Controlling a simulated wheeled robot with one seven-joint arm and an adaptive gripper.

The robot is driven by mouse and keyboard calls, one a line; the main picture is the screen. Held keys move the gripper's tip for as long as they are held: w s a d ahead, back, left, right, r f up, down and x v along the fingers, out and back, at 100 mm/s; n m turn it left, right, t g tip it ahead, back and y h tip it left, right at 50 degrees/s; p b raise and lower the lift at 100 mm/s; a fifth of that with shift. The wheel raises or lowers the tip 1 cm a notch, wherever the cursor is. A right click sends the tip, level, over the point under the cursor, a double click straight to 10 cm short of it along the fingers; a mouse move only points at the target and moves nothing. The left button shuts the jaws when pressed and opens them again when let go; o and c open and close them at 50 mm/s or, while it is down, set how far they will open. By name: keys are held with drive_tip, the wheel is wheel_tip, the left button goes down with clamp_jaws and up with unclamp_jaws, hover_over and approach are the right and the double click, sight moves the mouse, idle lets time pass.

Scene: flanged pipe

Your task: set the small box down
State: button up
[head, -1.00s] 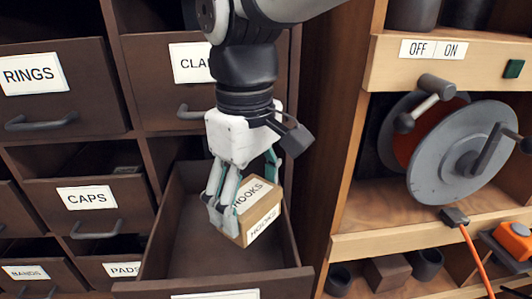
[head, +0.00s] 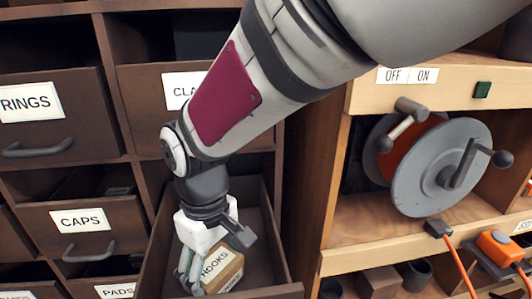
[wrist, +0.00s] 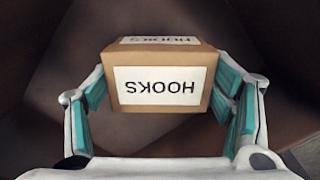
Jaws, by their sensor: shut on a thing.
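The small box (head: 226,268) is brown cardboard with white labels reading HOOKS. My gripper (head: 207,272) is shut on it, inside the open drawer (head: 262,222). In the wrist view the box (wrist: 160,100) sits between the teal pads of my gripper (wrist: 162,104), its label upside down in the picture. Dark drawer surfaces lie behind it. I cannot tell whether the box touches the drawer floor. The arm hides part of the drawer's back.
Drawers labelled RINGS (head: 45,105) and CAPS (head: 85,222) stand to the left. To the right, a wooden post (head: 318,190) borders a shelf bay with a grey crank wheel (head: 432,175) and an OFF/ON panel (head: 440,95). The drawer's side walls are close around my gripper.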

sight(216, 265)
drive_tip(key=shift+f, duration=0.4)
drive_tip(key=o, duration=1.4)
drive_tip(key=shift+f, duration=0.15)
wheel_tip(216, 265, up, 12)
drive_tip(key=w+d+r+m+t, duration=0.1)
drive_tip(key=d+r+m, duration=0.1)
drive_tip(key=d, duration=0.6)
drive_tip(key=d+r+m+t, duration=0.1)
drive_tip(key=d+m, duration=0.2)
drive_tip(key=d, duration=0.4)
drive_tip(key=s+d+m+t, duration=0.1)
drive_tip(key=s+d+m, duration=0.1)
drive_tip(key=d, duration=0.3)
drive_tip(key=s+d+f+m+t, duration=0.1)
drive_tip(key=s+d+m, duration=0.1)
drive_tip(key=d, duration=0.3)
drive_tip(key=s+d+f+m+t+b, duration=0.1)
drive_tip(key=s+d+m, duration=0.1)
drive_tip(key=d, duration=0.3)
drive_tip(key=shift+s+d+m, duration=0.3)
drive_tip(key=shift+s+m, duration=0.05)
drive_tip(key=shift+m, duration=0.05)
